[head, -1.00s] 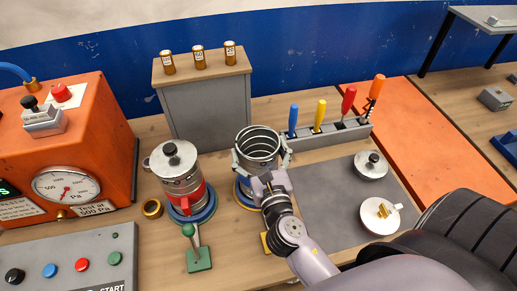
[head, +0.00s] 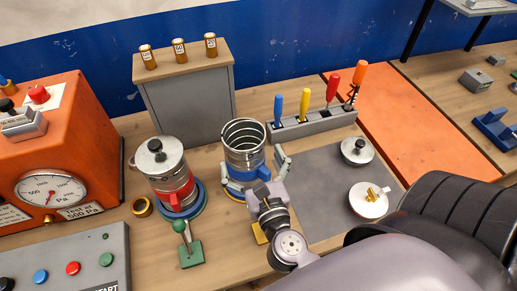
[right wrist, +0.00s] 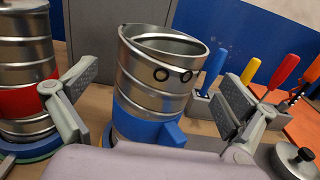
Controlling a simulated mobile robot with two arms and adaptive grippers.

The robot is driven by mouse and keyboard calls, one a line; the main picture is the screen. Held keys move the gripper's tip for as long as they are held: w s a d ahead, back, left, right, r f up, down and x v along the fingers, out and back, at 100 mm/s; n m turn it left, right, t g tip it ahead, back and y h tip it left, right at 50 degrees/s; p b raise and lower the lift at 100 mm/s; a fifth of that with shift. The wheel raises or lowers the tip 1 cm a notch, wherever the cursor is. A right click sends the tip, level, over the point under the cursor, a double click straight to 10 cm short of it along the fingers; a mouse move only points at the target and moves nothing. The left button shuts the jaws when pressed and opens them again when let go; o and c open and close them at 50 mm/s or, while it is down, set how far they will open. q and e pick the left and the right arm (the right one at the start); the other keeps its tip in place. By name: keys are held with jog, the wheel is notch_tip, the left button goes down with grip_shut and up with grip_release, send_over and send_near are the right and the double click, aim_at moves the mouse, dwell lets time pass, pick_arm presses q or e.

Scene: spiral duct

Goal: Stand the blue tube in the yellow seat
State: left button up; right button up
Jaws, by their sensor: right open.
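The blue tube (head: 245,146) is a ribbed metal spiral duct with an open top and a blue band. It stands about upright in the head view; in the right wrist view the tube (right wrist: 150,90) looks slightly tilted. My right gripper (head: 259,174) is open, with one finger on each side of the tube's lower part. In the right wrist view gaps show between the fingers and the tube. A yellow part (head: 260,234) shows beside my wrist. The seat under the tube is mostly hidden, so I cannot tell how the tube sits in it. My left gripper is not in view.
A lidded red-banded duct (head: 168,172) stands left of the tube on a blue ring, behind a green toggle clamp (head: 190,250). A grey cabinet (head: 188,105) stands behind.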

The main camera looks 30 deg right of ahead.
jog(key=v, duration=0.6)
jog(key=shift+s, duration=0.35)
jog(key=shift+a+r, duration=0.1)
